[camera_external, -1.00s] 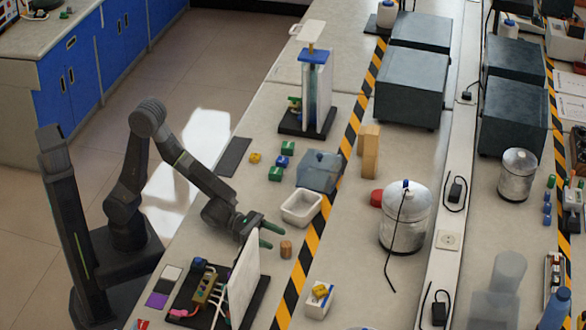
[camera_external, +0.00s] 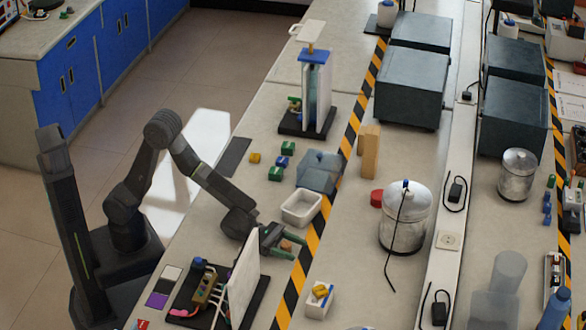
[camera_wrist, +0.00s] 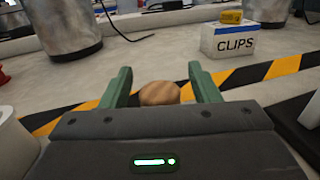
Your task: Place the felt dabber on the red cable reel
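The felt dabber, a small brown cylinder (camera_external: 286,245), stands on the bench beside the striped tape. Its round brown top shows in the wrist view (camera_wrist: 160,93). My gripper (camera_external: 285,241) is low over the bench with its green fingers on either side of the dabber. In the wrist view my gripper (camera_wrist: 161,88) is open, with a small gap between each finger and the dabber. The red cable reel (camera_external: 376,198) lies beyond the tape, next to the metal canister. A red piece at the left edge of the wrist view (camera_wrist: 3,77) looks like it.
A white tray (camera_external: 302,222) is just behind my gripper, and a white upright panel (camera_external: 243,285) stands close in front. The CLIPS box (camera_wrist: 229,41) and the metal canister (camera_external: 404,222) stand beyond the tape. A tan block (camera_external: 371,151) stands near the reel.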

